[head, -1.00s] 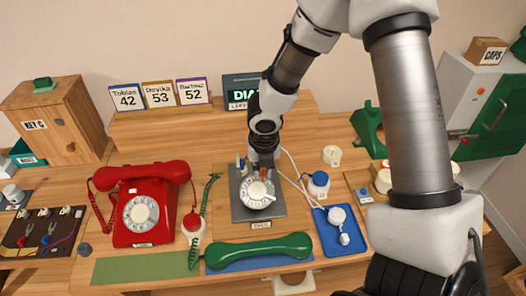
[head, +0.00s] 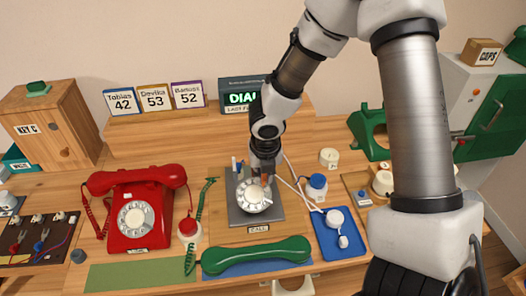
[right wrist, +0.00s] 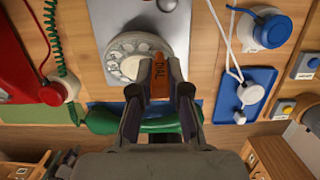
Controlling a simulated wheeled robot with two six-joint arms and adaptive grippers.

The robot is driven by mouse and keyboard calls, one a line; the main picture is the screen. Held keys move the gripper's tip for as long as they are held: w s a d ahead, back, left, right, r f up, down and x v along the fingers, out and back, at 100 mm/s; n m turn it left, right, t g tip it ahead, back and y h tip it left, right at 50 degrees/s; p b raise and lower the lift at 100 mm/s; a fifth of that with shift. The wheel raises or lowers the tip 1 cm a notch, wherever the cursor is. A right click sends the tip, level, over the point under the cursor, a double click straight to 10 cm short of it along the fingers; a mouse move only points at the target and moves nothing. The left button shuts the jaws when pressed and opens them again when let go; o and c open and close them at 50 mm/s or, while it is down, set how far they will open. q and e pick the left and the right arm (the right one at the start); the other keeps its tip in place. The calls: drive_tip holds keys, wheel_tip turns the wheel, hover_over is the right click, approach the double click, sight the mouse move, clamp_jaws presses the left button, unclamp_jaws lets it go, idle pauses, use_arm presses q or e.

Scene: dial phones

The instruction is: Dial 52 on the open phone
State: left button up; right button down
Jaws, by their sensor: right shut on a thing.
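The open phone is a grey plate (head: 236,211) with a bare white rotary dial (head: 254,196) and a CALL label (head: 258,229) at its front edge. My right gripper (head: 265,172) is over the far right part of the dial. It is shut on an orange-brown stick marked DIAL (right wrist: 159,75), which shows between the fingers in the right wrist view. The stick's tip is at the dial's right side; I cannot tell whether it sits in a finger hole. The fingers hide part of the dial. A screen (head: 241,97) behind reads DIAL. My left gripper is not in view.
A red phone (head: 136,207) stands left of the plate. A green handset (head: 256,255) lies in front. A blue tray (head: 340,240) and a blue-capped bottle (head: 316,187) are at the right. Name cards (head: 188,95) stand behind on a wooden shelf.

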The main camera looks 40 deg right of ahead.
drive_tip(key=shift+s+f+b, duration=0.3)
drive_tip(key=shift+s+b, duration=0.1)
drive_tip(key=shift+s, duration=0.2)
drive_tip(key=shift+s+f+b, duration=0.15)
drive_tip(key=shift+b, duration=0.2)
drive_tip(key=shift+s+a+f, duration=0.1)
drive_tip(key=shift+s+a, duration=0.05)
drive_tip(key=shift+s, duration=0.2)
drive_tip(key=shift+a+b, duration=0.1)
drive_tip(key=shift+b, duration=0.2)
